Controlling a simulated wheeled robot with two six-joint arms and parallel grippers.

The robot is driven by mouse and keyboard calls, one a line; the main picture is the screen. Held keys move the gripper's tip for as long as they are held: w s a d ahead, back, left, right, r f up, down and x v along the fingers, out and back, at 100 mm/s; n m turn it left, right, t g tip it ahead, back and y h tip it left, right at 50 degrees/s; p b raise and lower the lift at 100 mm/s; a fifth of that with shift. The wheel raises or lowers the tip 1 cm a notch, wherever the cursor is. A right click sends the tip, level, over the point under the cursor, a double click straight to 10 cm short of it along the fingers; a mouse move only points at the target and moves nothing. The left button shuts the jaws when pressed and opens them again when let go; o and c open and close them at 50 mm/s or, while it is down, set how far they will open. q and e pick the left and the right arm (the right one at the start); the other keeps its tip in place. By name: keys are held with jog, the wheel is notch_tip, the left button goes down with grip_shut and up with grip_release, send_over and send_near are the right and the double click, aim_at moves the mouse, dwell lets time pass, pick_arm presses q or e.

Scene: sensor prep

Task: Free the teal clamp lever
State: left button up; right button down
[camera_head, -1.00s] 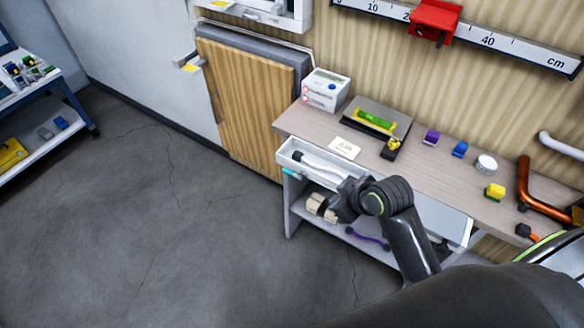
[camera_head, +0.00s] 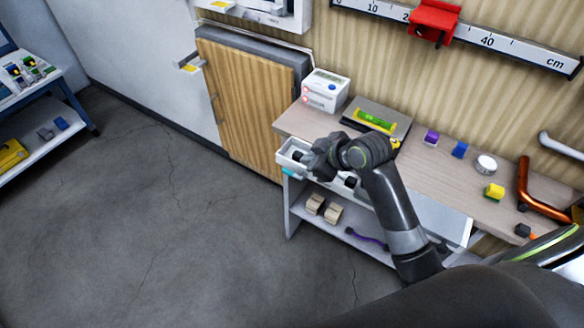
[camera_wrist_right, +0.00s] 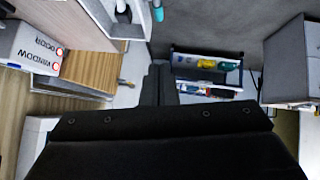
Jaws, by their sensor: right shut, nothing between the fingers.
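A small teal piece, which looks like the clamp lever (camera_head: 288,172), sits at the left front corner of the bench, just below the white tray (camera_head: 284,152). It also shows at the top of the right wrist view (camera_wrist_right: 158,13). My right gripper (camera_head: 316,166) is over the tray, a little right of the teal piece and apart from it. In the right wrist view its dark fingers (camera_wrist_right: 160,84) are together with nothing between them. The arm hides much of the tray and the card behind it. My left gripper is not in view.
A white box with red marks (camera_head: 325,90) and a green level (camera_head: 376,121) stand at the back of the bench. Purple (camera_head: 431,138), blue (camera_head: 459,149) and yellow (camera_head: 494,192) blocks lie to the right. Tan blocks (camera_head: 324,209) sit on the lower shelf. Open floor lies left.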

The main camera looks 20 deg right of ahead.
send_near(284, 169)
jog(key=w+a, duration=0.2)
jog(key=w, duration=0.1)
notch_tip(284, 169, down, 2)
jog(key=shift+w+a+p, duration=0.1)
jog(key=shift+w+p, duration=0.05)
jog(key=shift+p, duration=0.5)
jog(key=shift+w+d+f, duration=0.15)
jog(key=shift+d+f, duration=0.05)
jog(key=shift+f, duration=0.8)
